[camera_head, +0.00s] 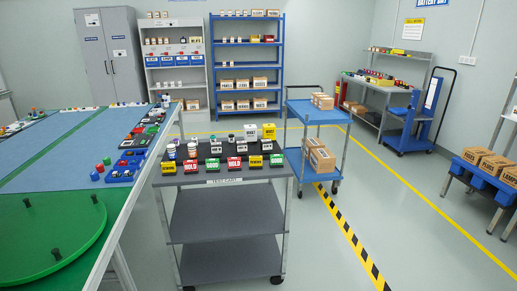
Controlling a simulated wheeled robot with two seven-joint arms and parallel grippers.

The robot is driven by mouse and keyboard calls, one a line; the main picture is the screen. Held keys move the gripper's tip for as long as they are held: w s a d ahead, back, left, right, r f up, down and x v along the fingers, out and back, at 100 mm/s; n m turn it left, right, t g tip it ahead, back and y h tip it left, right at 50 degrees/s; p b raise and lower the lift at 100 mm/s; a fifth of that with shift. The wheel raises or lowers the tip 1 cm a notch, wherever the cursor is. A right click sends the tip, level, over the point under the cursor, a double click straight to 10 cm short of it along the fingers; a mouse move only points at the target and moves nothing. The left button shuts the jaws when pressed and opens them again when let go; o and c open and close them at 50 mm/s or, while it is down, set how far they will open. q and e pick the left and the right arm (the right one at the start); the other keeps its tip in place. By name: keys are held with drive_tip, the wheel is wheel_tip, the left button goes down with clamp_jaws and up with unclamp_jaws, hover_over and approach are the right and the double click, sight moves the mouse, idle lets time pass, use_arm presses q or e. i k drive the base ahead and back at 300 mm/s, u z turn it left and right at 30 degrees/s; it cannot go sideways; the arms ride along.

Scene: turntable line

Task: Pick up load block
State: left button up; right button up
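I cannot tell which thing is the load block; the small labels are hard to read. A grey cart (222,250) marked "TEST CART" stands in front of me. Neither of my grippers is in view.
A green turntable (45,262) with dark pegs is at the lower left. The long table (55,135) beyond it carries small parts along its edge. A blue cart (322,114) with cartons stands behind right. Shelves line the back wall. The floor (400,220) at right is clear.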

sight(215, 147)
drive_tip(key=z, duration=0.2)
drive_tip(key=i, duration=1.7)
drive_tip(key=z, duration=0.15)
